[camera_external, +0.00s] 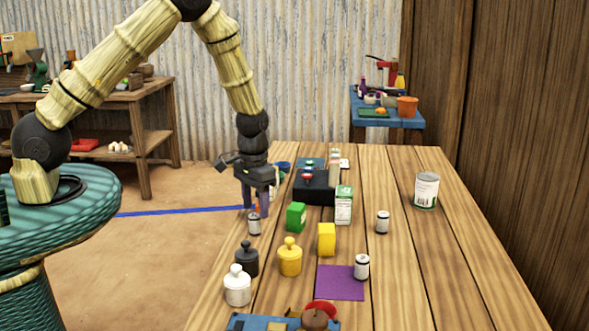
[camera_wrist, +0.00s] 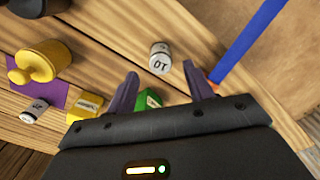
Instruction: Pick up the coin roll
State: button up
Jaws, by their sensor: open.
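A small white coin roll with dark end bands (camera_external: 254,227) stands near the table's left edge. In the wrist view its top reads "10" (camera_wrist: 160,62). My gripper (camera_external: 256,210) points down just over it, jaws open and empty. In the wrist view the coin roll shows ahead, between the two fingertips (camera_wrist: 162,78); I cannot tell whether they touch it. Two similar white cylinders stand apart: one at the middle right (camera_external: 382,223) and one on the purple mat's right edge (camera_external: 362,268).
A green block (camera_external: 296,217) is close right of my gripper, with a green-white carton (camera_external: 343,207) beyond. A yellow block (camera_external: 326,240) and black (camera_external: 247,262), yellow (camera_external: 290,260) and white (camera_external: 237,288) knobbed weights stand nearer. The table's right side is mostly clear around a can (camera_external: 426,192).

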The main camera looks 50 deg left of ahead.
aim_at(255, 215)
jog(key=shift+s+f, duration=0.15)
jog(key=shift+f, duration=0.45)
jog(key=shift+f+p, duration=0.65)
jog(key=shift+f, duration=1.35)
grip_shut()
